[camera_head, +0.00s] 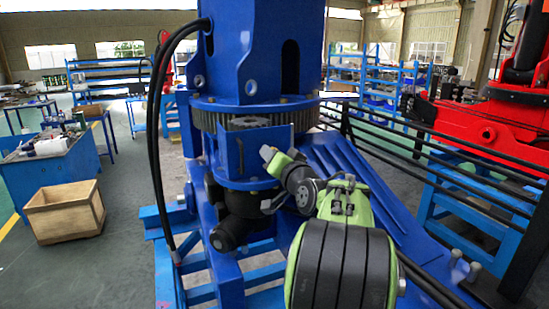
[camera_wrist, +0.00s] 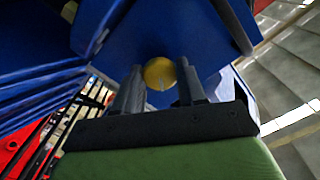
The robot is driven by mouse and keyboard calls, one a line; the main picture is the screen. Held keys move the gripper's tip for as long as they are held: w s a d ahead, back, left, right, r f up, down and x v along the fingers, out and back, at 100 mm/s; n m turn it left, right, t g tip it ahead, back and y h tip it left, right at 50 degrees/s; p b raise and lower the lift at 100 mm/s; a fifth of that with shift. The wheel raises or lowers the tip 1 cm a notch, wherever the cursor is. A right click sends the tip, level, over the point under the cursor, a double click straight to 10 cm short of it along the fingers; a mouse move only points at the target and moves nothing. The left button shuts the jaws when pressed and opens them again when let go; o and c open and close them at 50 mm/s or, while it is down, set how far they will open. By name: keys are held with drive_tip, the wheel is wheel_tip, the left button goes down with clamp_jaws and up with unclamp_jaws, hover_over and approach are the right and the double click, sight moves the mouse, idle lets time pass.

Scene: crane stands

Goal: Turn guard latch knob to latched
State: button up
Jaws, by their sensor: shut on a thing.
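The guard latch knob (camera_wrist: 159,73) is a round yellow disc with a pale mark at its lower middle, on a blue panel (camera_wrist: 200,40) in the wrist view. My gripper (camera_wrist: 160,80) has one dark finger on each side of the knob, and it is shut on it. The knob's lower edge lies between the fingers. In the head view my green and black arm reaches to the blue crane stand (camera_head: 240,155) under its toothed ring; the knob is hidden there.
Black hoses (camera_head: 157,130) hang at the left of the stand. A black railing (camera_head: 400,145) and a red machine (camera_head: 470,115) stand to the right. A wooden crate (camera_head: 65,215) sits on the floor at the left. Open floor lies between crate and stand.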

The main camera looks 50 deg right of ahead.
drive_tip(key=m+p, duration=0.3)
drive_tip(key=m, duration=0.7)
drive_tip(key=shift+m, duration=0.4)
idle(0.4)
drive_tip(key=o, duration=1)
drive_tip(key=shift+o, duration=0.2)
drive_tip(key=b+v, duration=0.3)
drive_tip(key=v, duration=1.2)
drive_tip(key=shift+s+a+b, duration=0.2)
drive_tip(key=shift+s+b, duration=0.15)
drive_tip(key=shift+b, duration=0.05)
